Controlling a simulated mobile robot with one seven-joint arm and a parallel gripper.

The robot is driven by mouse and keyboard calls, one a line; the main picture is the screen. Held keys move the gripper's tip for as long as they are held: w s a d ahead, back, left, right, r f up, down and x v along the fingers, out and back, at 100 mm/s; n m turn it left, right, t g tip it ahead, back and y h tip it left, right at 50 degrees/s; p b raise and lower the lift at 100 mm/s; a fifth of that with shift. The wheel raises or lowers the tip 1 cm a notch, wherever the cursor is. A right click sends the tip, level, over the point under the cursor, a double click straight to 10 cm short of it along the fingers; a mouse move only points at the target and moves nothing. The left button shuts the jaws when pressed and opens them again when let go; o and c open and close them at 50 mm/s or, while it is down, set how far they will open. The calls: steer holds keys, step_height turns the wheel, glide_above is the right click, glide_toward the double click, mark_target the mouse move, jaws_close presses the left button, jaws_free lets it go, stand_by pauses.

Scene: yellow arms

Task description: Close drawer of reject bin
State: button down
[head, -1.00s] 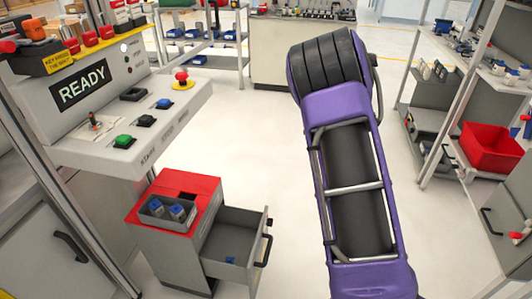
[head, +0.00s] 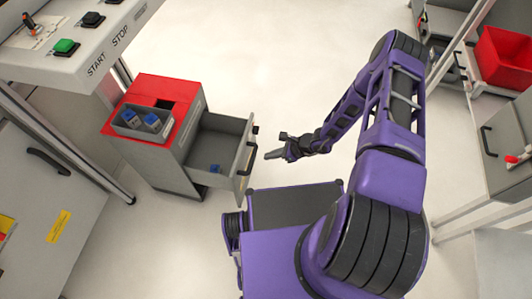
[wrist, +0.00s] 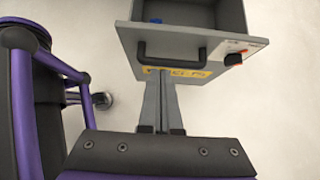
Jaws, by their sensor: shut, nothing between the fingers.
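The reject bin (head: 158,160) is a grey cabinet with a red top, left of centre in the head view. Its drawer (head: 222,146) is pulled out to the right, and a small blue item (head: 214,168) lies inside. The drawer's dark handle (head: 252,158) is on its front face. My gripper (head: 268,155) is shut and empty, pointing at the drawer front from the right, with a small gap seeming to remain. In the wrist view the shut fingers (wrist: 160,130) point at the drawer front (wrist: 190,45), below its handle (wrist: 170,53). Whether they touch it is unclear.
A grey tray with blue items (head: 140,122) sits on the bin top. A control panel (head: 75,45) stands behind at left, and a grey cabinet (head: 45,190) is at lower left. A shelf with a red crate (head: 503,60) stands at right. Floor behind the arm is clear.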

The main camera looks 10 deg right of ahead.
mark_target(240, 159)
steer(key=x, duration=0.3)
steer(key=a+r+b+x, duration=0.1)
steer(key=x, duration=0.6)
steer(key=shift+w+a+r+b, duration=0.25)
steer(key=shift+a+b, duration=0.05)
steer(key=shift+w+a, duration=0.15)
steer(key=shift+a, duration=0.2)
steer(key=shift+a, duration=0.15)
